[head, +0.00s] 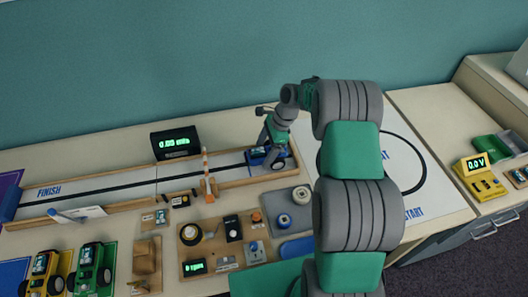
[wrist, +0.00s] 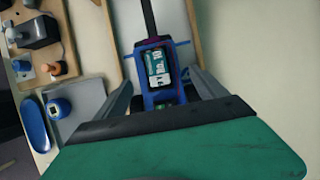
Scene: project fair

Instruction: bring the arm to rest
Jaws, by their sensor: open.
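My arm reaches over the table from the front right in the head view. My gripper (head: 277,140) points down at the right end of the wooden track, over a blue car (head: 257,157). In the wrist view my gripper (wrist: 164,92) has its two fingers apart, one on each side of the blue car (wrist: 182,88). The car carries a green and white battery-like block (wrist: 159,68) on top. Whether the fingers touch the car cannot be told. The car's wheels are partly hidden.
The track (head: 130,183) runs left to FINISH. A black display (head: 176,143) stands behind it and an orange-striped barrier post (head: 207,175) beside the car. A parts board (head: 215,232), grey tray (head: 299,220) and yellow and green cars (head: 92,265) lie in front. A yellow meter (head: 480,184) stands right.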

